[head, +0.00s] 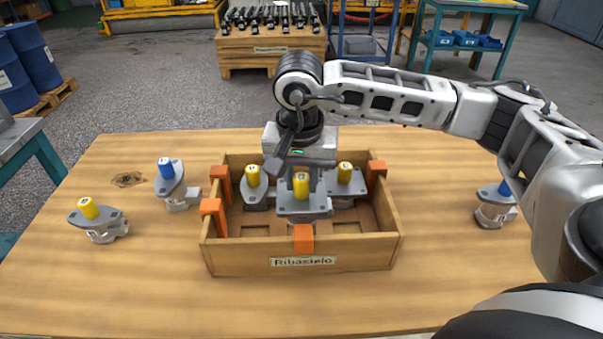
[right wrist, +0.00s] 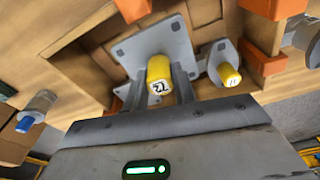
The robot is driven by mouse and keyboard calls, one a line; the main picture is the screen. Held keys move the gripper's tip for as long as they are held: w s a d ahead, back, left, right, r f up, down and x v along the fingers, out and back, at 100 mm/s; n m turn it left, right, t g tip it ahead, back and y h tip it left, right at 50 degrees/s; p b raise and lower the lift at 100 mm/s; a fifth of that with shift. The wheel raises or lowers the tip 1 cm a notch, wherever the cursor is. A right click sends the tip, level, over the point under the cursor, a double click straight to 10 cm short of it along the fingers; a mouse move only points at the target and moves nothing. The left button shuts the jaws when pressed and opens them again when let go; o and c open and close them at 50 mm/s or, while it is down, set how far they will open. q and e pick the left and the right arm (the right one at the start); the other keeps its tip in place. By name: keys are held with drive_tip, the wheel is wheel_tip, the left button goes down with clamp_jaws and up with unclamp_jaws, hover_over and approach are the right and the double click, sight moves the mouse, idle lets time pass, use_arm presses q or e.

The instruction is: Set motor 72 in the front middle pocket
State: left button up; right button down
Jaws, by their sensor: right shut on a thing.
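Motor 72 (head: 304,207) is a grey flanged motor with a yellow shaft cap. Its cap also shows in the right wrist view (right wrist: 160,70), the number partly turned. My right gripper (head: 301,172) is shut on it, fingers either side of the cap. The motor is upright over the front middle of the wooden crate (head: 235,258), just behind the front orange block (head: 303,238). I cannot tell whether it rests on the crate floor. Two other yellow-capped motors stand behind it, at back left (head: 254,190) and back right (head: 344,182). My left gripper is not in view.
Orange blocks stand on the crate's left side (head: 213,217) and back right (head: 376,172). On the table, a yellow-capped motor (head: 99,222) and a blue-capped one (head: 173,186) stand left, another blue-capped one (head: 495,206) right. Bare tabletop (head: 130,285) lies front left.

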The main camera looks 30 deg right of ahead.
sight(301, 202)
drive_tip(key=shift+f+b, duration=0.85)
drive_tip(key=shift+f, duration=0.1)
drive_tip(key=shift+f+b, duration=0.7)
drive_tip(key=shift+f, duration=0.05)
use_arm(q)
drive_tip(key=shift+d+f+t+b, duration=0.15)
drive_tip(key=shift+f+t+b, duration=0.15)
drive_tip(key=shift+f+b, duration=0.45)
use_arm(e)
drive_tip(key=shift+f, duration=0.6)
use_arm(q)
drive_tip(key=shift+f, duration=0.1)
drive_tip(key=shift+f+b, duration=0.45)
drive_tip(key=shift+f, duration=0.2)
use_arm(e)
drive_tip(key=shift+f, duration=0.6)
drive_tip(key=c, duration=1.1)
unclamp_jaws()
drive_tip(key=shift+o, duration=0.2)
drive_tip(key=shift+f, duration=0.1)
